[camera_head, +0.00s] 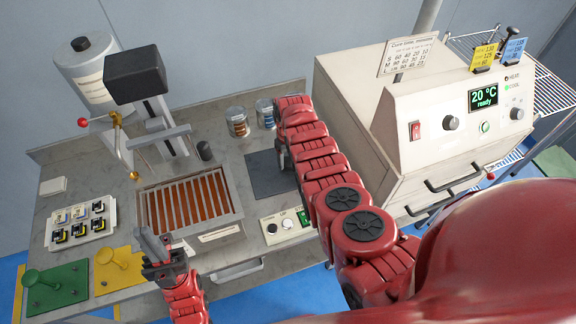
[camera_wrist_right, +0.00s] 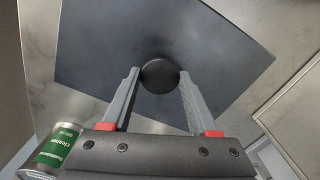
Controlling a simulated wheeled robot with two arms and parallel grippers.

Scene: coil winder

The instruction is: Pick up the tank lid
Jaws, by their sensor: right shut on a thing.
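The tank lid (camera_head: 268,174) is a dark grey square plate, seen on the bench beside the tank, partly hidden by my right arm. In the right wrist view the lid (camera_wrist_right: 215,45) fills the upper middle, with a round black knob (camera_wrist_right: 160,76). My right gripper (camera_wrist_right: 160,80) is shut on this knob, one finger on each side. I cannot tell whether the lid is clear of the bench. The open tank (camera_head: 190,205) shows brown slats inside. My left gripper (camera_head: 158,242) is in front of the tank's left corner; its finger gap is unclear.
Two small cans (camera_head: 237,121) stand behind the lid. A green-labelled can (camera_wrist_right: 48,150) shows at the wrist view's lower left. A white machine (camera_head: 420,110) stands right of my right arm. A tray of small parts (camera_head: 80,222) and yellow and green fixtures are at left.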

